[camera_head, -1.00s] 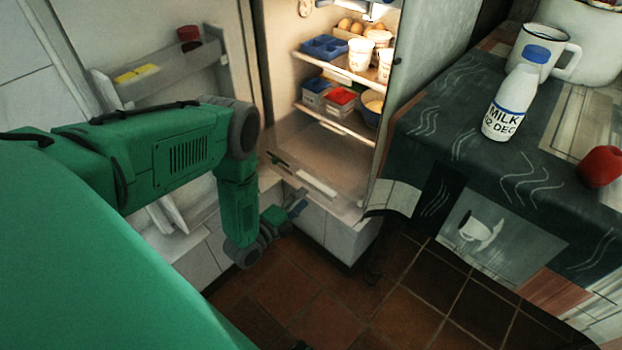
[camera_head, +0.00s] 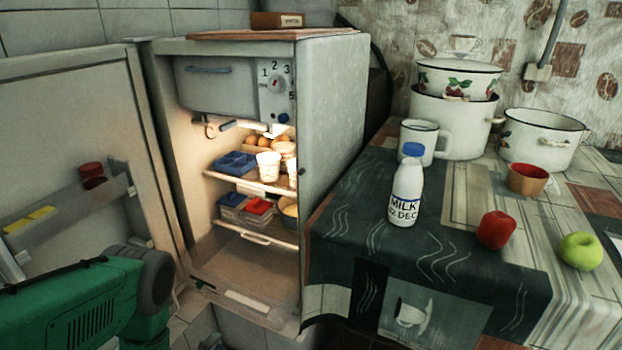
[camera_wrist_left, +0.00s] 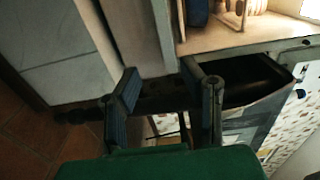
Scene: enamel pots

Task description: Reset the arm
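My left arm, green with dark joints, comes in at the lower left of the head view, in front of the open fridge door. Only a small part of my left gripper (camera_head: 212,342) shows there, at the bottom edge below the fridge. In the left wrist view my left gripper (camera_wrist_left: 168,82) has its two blue-grey fingers spread apart with nothing between them. The view past the fingers is tilted, with the fridge's light interior at the top. My right gripper is in neither view.
The fridge (camera_head: 335,110) stands open, its door (camera_head: 75,130) swung left. On the table (camera_head: 450,255) right of it are a milk bottle (camera_head: 406,190), a white mug (camera_head: 419,139), a red apple (camera_head: 496,230), a green apple (camera_head: 580,251), a bowl (camera_head: 527,180) and enamel pots (camera_head: 541,137).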

